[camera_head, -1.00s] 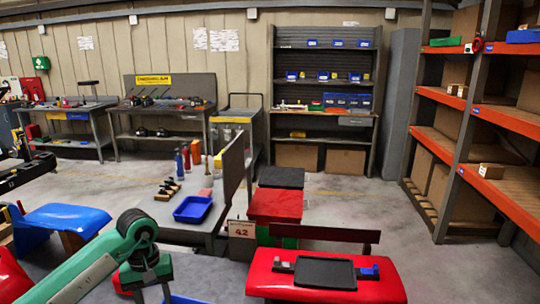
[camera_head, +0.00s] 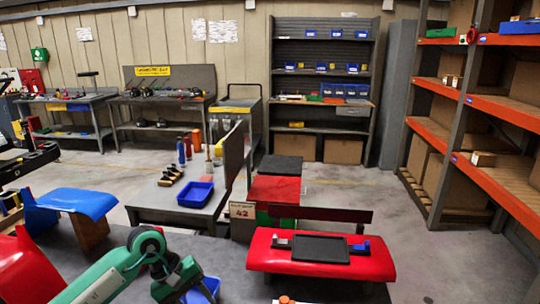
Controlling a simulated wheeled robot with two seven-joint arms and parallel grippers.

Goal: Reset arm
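My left arm (camera_head: 130,262) comes in green and dark grey from the bottom left. Its gripper end (camera_head: 180,282) points down at the bottom edge, beside a blue bin (camera_head: 203,291) that is partly cut off. I cannot make out its fingers or whether it holds anything. My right gripper does not show. A red kart body part (camera_head: 376,262) with a black tray (camera_head: 321,248) on it stands to the right of my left arm.
A grey table (camera_head: 178,215) bears a blue tray (camera_head: 195,194) and several bottles. A sign (camera_head: 242,210) reads 42. Blue (camera_head: 78,202) and red panels stand at the left. Orange shelving (camera_head: 508,112) lines the right. Open floor (camera_head: 440,262) lies at the lower right.

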